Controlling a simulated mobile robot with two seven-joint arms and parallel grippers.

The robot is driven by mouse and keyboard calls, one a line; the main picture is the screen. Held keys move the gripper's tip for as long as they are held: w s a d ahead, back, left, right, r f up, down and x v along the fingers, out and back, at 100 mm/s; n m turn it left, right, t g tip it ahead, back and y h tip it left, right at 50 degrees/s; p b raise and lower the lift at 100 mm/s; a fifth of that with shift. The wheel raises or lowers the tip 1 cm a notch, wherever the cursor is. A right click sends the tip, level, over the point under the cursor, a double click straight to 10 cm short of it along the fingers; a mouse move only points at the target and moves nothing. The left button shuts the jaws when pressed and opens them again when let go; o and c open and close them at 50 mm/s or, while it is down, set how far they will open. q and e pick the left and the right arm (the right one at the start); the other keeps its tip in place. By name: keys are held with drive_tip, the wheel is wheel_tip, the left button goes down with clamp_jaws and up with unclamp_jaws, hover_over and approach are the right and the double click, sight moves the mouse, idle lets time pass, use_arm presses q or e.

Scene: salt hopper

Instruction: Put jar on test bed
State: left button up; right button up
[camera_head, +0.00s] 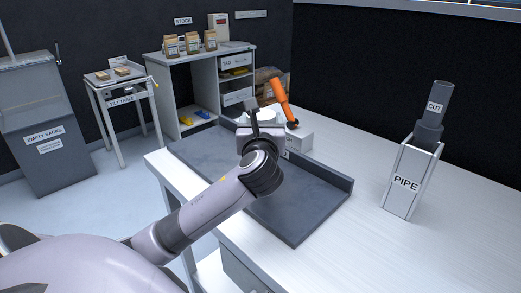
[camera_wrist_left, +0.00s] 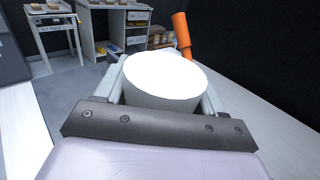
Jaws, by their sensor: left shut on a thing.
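The jar is a white round container with a plain top; it fills the middle of the left wrist view (camera_wrist_left: 165,80). In the head view its pale top (camera_head: 264,115) shows just beyond my left gripper (camera_head: 258,124). My left gripper is shut on the jar, with a finger on each side, and holds it over the far part of a dark grey tray (camera_head: 310,205) with raised edges. The jar's base is hidden, so I cannot tell its height above the tray. No label reading test bed is legible. My right gripper is not in view.
An orange handle (camera_head: 281,98) rises by a pale box (camera_head: 299,138) behind the gripper. A pipe holder (camera_head: 404,182) stands on the white table's right side. Shelves with paper bags (camera_head: 171,46), a tilt table (camera_head: 120,86) and an empty-sacks bin (camera_head: 45,125) stand behind.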

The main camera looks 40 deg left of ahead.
use_arm(q)
wheel_tip(320, 180, down, 6)
drive_tip(key=shift+r+b, duration=0.1)
drive_tip(key=shift+b, duration=0.5)
drive_tip(key=o, duration=1.2)
drive_tip(key=shift+f, duration=0.2)
drive_tip(key=shift+r, duration=0.25)
drive_tip(key=v, duration=1.2)
drive_tip(key=shift+p, duration=0.35)
